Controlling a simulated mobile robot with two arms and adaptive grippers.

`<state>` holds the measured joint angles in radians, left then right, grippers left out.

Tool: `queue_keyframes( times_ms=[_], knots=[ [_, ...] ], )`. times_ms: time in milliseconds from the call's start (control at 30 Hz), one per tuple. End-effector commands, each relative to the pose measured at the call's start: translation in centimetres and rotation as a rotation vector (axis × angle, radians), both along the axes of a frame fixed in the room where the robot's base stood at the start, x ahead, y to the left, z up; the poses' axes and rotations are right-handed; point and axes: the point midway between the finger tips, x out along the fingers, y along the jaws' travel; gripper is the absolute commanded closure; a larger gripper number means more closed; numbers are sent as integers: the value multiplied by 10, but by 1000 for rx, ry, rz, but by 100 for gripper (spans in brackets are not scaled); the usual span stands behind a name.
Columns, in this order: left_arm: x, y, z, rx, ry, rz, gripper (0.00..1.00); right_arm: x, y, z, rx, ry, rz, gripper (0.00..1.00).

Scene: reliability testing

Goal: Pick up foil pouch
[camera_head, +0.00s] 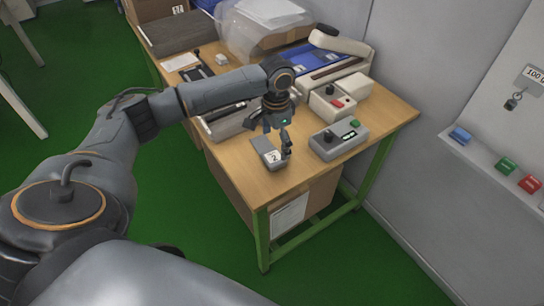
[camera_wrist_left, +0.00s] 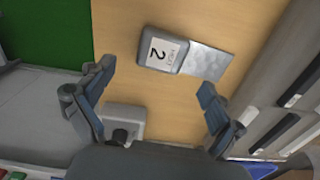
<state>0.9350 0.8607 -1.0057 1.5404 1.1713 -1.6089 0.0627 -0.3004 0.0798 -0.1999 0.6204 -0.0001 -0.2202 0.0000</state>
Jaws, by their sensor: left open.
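The silver foil pouch (camera_wrist_left: 207,61) lies flat on the wooden table (camera_wrist_left: 190,15) in the left wrist view. One end meets a grey block (camera_wrist_left: 178,54) with a white label reading "2"; I cannot tell whether the pouch is under it or joined to it. In the head view the labelled block (camera_head: 273,157) is near the table's front corner, and the pouch is hard to make out. My left gripper (camera_head: 281,146) is open and empty, pointing down above this spot. Its spread fingers show in the left wrist view (camera_wrist_left: 156,80), with the pouch beyond them. My right gripper is not in view.
A grey device with a knob (camera_head: 338,140) stands right of the block. A beige device with red buttons (camera_head: 333,101) and a sealer (camera_head: 330,64) stand behind. A grey tray (camera_head: 226,124) lies left. The table's front corner is clear.

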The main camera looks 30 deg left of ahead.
Motion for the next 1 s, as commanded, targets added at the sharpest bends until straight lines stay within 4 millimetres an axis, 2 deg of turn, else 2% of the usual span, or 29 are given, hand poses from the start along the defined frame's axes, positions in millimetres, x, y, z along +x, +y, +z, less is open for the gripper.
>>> queue_keyframes(
  times_ms=[300,400,633,900,1000],
  knots=[
    [-5,4,-43,1,3,1,8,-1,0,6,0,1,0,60],
    [-5,4,-49,1,2,0,8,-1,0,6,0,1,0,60],
    [-4,4,-50,1,0,-1,8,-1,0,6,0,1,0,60],
    [-4,4,-50,0,1,-1,63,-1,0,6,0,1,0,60],
    [-4,4,-50,0,1,-1,64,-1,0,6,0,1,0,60]
  ],
)
